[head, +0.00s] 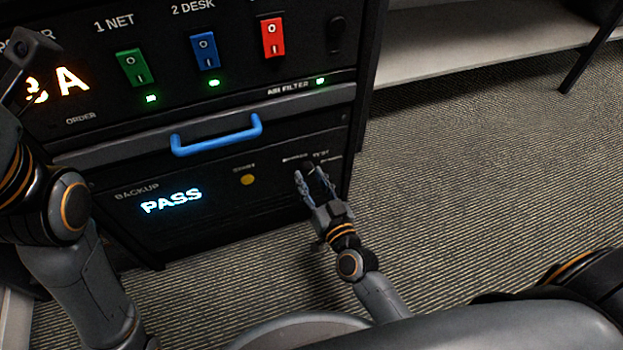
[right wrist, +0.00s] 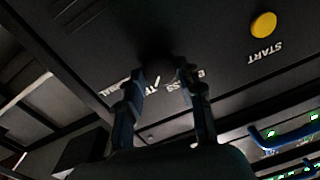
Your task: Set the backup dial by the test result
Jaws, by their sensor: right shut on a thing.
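The black backup panel (head: 225,210) is low on the cabinet, and its display (head: 171,201) reads PASS in bright letters. The dark dial (head: 308,166) is at the panel's right side under small labels, one reading TEST. My right gripper (head: 313,176) is at the dial with its fingers on either side. In the right wrist view the gripper (right wrist: 163,82) is shut on the dark round dial (right wrist: 157,66); its pointer direction is too dark to tell. A yellow START button (head: 248,180) is left of the dial. Part of my left gripper (head: 30,52) shows at the upper left; its fingertips are unclear.
A blue drawer handle (head: 216,135) sticks out above the panel. Higher up are green (head: 132,68), blue (head: 205,51) and red (head: 273,37) switches, with green lights below. An orange readout ends in A. Open carpet (head: 480,170) lies right of the cabinet, below a shelf (head: 470,45).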

